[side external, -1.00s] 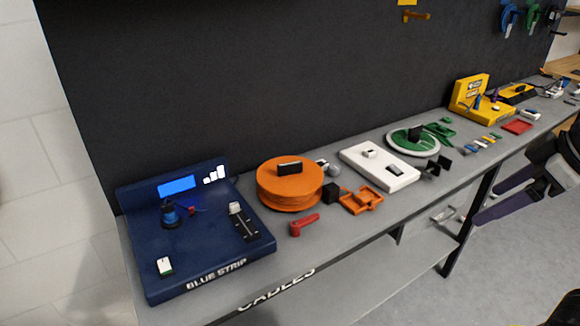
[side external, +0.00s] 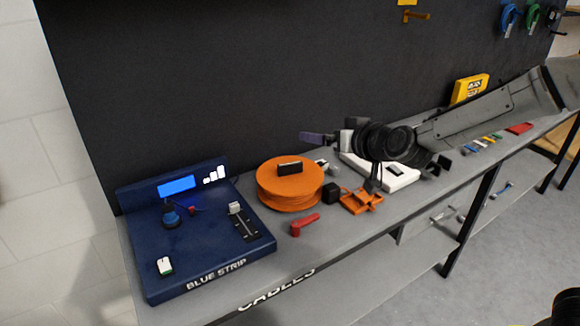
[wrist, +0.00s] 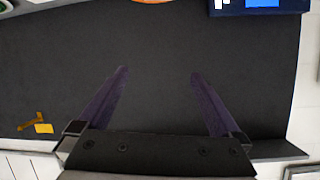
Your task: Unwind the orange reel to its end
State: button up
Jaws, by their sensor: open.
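The orange reel (side external: 275,181) lies flat on the grey bench in the side view, with a dark upright tab (side external: 289,168) on its top. Only its orange edge (wrist: 152,1) shows at the top of the wrist view. My gripper (side external: 318,139) is above the bench to the right of the reel and behind it, apart from it. In the wrist view my gripper (wrist: 158,72) has its two purple fingers spread wide with nothing between them, over the dark back panel.
Left of the reel stands a blue console (side external: 200,255). A red handle (side external: 305,224), a black block (side external: 331,193) and an orange bracket (side external: 361,202) lie close to the reel. A white box (side external: 400,181) is under my arm. The dark back panel (side external: 230,90) rises behind.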

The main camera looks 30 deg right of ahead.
aim_at(291, 167)
jog(key=w+a+f+h, duration=0.1)
jog(key=w+f, duration=0.1)
jog(key=f, duration=0.4)
jog(key=w+a+f+h, duration=0.1)
jog(key=a+f+h, duration=0.1)
jog(key=f, duration=0.4)
jog(key=shift+g, duration=0.4)
jog(key=x, duration=1.4)
jog(key=shift+r, duration=0.15)
grip_shut()
